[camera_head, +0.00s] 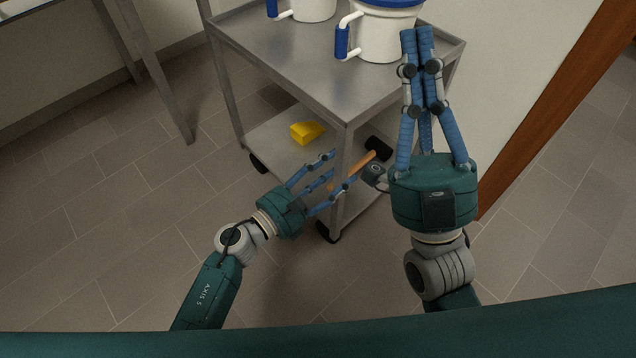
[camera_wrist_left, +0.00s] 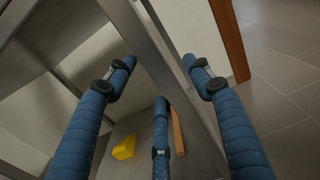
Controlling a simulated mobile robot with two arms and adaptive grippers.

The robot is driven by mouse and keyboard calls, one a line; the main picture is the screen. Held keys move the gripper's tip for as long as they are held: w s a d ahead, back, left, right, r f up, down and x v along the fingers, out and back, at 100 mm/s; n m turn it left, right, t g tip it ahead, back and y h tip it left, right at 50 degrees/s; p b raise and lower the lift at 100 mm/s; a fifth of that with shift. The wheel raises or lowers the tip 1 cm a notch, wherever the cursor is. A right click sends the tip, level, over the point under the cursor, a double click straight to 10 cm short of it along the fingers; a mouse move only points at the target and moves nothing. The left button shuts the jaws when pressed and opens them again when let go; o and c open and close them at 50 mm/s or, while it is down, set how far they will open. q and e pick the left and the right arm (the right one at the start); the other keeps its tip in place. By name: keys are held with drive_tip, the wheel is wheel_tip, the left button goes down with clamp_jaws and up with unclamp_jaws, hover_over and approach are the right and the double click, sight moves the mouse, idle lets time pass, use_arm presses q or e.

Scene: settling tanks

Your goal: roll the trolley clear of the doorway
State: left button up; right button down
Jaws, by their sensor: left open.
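The trolley (camera_head: 285,58) is grey metal with two shelves and dark castors (camera_head: 329,232). It stands beside a brown door frame (camera_head: 556,107). My left gripper (camera_head: 338,168) is open at the near corner, level with the lower part. In the left wrist view, a trolley post (camera_wrist_left: 150,62) runs between its spread fingers, and no grip on it shows. The door frame also shows there (camera_wrist_left: 228,40). My right gripper (camera_head: 424,34) has its fingers bunched together with nothing visible in them. It appears in front of the trolley's right side; whether it touches is unclear.
Two white pots with blue handles stand on the top shelf, one at the right (camera_head: 383,30) and one at the back (camera_head: 313,8). A yellow block (camera_head: 307,132) and a wooden stick (camera_head: 362,163) lie low down. Tiled floor (camera_head: 110,225) is clear at left.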

use_arm(q)
drive_tip(key=shift+x, duration=1.25)
drive_tip(key=shift+c, duration=0.3)
clamp_jaws()
